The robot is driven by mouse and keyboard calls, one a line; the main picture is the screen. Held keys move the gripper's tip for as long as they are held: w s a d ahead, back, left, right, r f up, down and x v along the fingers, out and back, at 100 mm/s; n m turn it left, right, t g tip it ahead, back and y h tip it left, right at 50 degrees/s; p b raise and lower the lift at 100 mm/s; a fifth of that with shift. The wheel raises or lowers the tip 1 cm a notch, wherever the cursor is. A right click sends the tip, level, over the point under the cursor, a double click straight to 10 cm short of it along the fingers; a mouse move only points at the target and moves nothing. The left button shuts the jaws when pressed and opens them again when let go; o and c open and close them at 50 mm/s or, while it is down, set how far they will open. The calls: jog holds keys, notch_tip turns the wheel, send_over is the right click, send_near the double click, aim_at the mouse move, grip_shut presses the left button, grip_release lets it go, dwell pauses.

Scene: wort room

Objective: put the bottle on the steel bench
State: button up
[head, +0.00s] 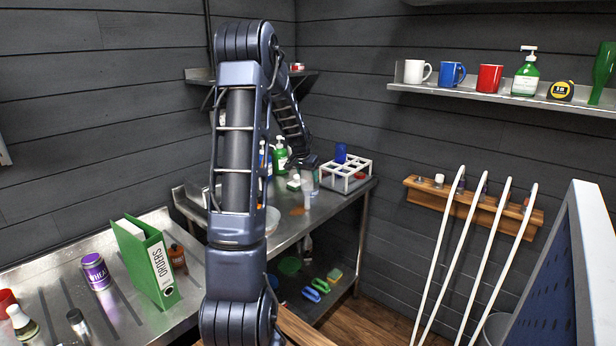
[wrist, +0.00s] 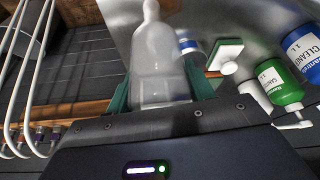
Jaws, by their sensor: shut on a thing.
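My gripper (wrist: 161,92) is shut on a translucent whitish bottle (wrist: 157,62), with one green finger on each side of its body. In the wrist view its narrow neck points up the picture. In the head view my gripper (head: 310,168) is over the back steel bench (head: 330,205), and a small part of the pale bottle (head: 308,186) shows below it. The bench's grey top (wrist: 205,18) also shows behind the bottle in the wrist view. I cannot tell whether the bottle's base touches the bench.
A white rack (head: 346,172) holding a blue item stands at the bench's right end. A green sanitizer bottle (wrist: 278,85), a blue cleaner bottle (wrist: 303,48) and a sponge (wrist: 225,53) are close to the held bottle. A green binder (head: 147,262) stands on the left counter.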

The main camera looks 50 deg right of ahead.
jog(key=shift+f, duration=0.15)
jog(key=o, duration=1.4)
jog(key=v, duration=1.2)
jog(key=shift+r, duration=0.25)
jog(key=w+a+r+n+t+y, duration=0.1)
jog(key=w+a+r+n, duration=0.15)
jog(key=a, duration=0.85)
jog(key=w+a+r+n+t, duration=0.1)
jog(key=a+r+n, duration=0.2)
jog(key=a, duration=0.8)
jog(key=w+a+r+n+t+y, duration=0.1)
jog(key=w+a+r+n, duration=0.1)
jog(key=a, duration=0.9)
jog(key=s+a+n+y, duration=0.1)
jog(key=s+a, duration=0.3)
jog(key=a, duration=0.4)
jog(key=s+a+f+n, duration=0.1)
jog(key=s+a+n, duration=0.3)
jog(key=a, duration=0.3)
jog(key=s+a+f+n+y, duration=0.1)
jog(key=s+a+n, duration=0.2)
jog(key=s+a, duration=0.3)
jog(key=shift+a+f+n+t+y, duration=0.1)
jog(key=shift+a+n+t+y, duration=0.1)
jog(key=shift+a, duration=0.5)
jog(key=shift+a+f+n+t+y, duration=0.1)
jog(key=shift+a+t, duration=0.1)
jog(key=shift+a, duration=0.45)
